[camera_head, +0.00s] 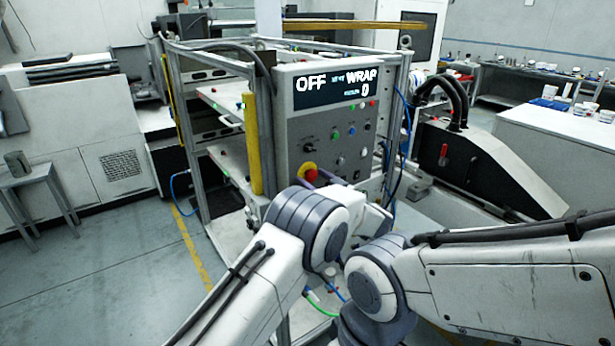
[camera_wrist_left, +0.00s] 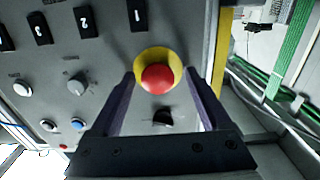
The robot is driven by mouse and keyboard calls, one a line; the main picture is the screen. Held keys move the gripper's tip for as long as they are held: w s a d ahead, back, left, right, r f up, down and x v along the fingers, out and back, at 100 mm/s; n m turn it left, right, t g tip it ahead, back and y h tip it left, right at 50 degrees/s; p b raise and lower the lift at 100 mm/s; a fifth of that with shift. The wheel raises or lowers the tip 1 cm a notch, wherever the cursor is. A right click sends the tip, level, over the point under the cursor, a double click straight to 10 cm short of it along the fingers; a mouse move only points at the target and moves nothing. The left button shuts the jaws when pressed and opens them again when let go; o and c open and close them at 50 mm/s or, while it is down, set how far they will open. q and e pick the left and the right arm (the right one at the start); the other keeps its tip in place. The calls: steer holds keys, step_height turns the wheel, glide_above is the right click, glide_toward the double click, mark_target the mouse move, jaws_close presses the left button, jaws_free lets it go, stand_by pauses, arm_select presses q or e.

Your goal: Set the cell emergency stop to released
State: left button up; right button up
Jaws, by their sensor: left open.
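The emergency stop is a red mushroom button on a yellow round collar, low on the control panel's face in the head view (camera_head: 310,174). In the left wrist view the red button (camera_wrist_left: 157,78) faces the camera. My left gripper (camera_wrist_left: 160,80) is open, with one purple finger on each side of the button. No finger clearly touches it; the exact gap cannot be told. In the head view my left gripper (camera_head: 322,180) is at the button, partly hidden by my wrist. My right arm comes in from the right; its gripper does not show.
The grey control panel (camera_head: 297,140) has a display reading OFF, WRAP and 0. A dark knob (camera_wrist_left: 163,117) sits below the stop in the wrist view, with a grey knob (camera_wrist_left: 76,87) to the left. A yellow post (camera_head: 252,145) stands left of the panel.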

arm_select(q)
steer(key=shift+d, duration=0.15)
jaws_close()
